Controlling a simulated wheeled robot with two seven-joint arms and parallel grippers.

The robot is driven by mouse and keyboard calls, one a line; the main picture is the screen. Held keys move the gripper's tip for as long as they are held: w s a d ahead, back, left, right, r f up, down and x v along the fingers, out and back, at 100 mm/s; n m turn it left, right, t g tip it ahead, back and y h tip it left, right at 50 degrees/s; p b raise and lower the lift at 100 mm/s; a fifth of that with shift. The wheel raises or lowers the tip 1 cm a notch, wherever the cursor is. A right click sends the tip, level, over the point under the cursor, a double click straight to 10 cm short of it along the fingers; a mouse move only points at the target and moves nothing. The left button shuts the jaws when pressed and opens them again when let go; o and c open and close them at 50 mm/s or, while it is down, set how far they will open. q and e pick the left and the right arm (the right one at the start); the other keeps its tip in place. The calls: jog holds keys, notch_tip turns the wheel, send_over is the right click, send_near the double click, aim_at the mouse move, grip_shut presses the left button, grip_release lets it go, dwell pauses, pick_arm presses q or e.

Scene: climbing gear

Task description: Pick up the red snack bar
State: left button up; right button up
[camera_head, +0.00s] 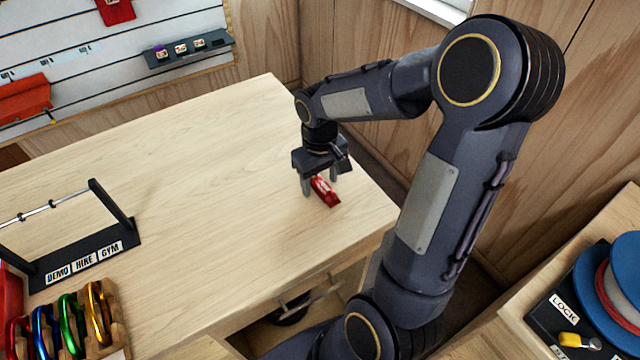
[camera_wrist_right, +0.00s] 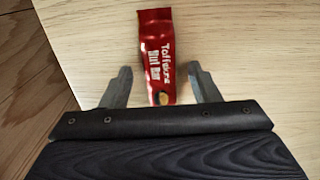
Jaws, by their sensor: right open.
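The red snack bar (camera_head: 325,191) lies on the wooden table (camera_head: 190,190) near its right edge. In the right wrist view the snack bar (camera_wrist_right: 157,55) shows white lettering, and its near end lies between the two fingers. My right gripper (camera_head: 320,188) is open, pointing down over the bar, with one finger on each side of it. In the right wrist view the right gripper's fingers (camera_wrist_right: 160,88) stand apart with a gap on both sides of the bar. I cannot tell the exact height of the fingertips above the table. My left gripper is not in view.
A black rack labelled DEMO, HIRE, GYM (camera_head: 85,258) stands at the table's left. Coloured carabiners (camera_head: 70,318) sit in a wooden holder at the front left. A blue spool (camera_head: 610,290) is at the lower right. The middle of the table is clear.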

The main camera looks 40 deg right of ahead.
jog(key=c, duration=1.1)
jog(key=shift+r, duration=0.1)
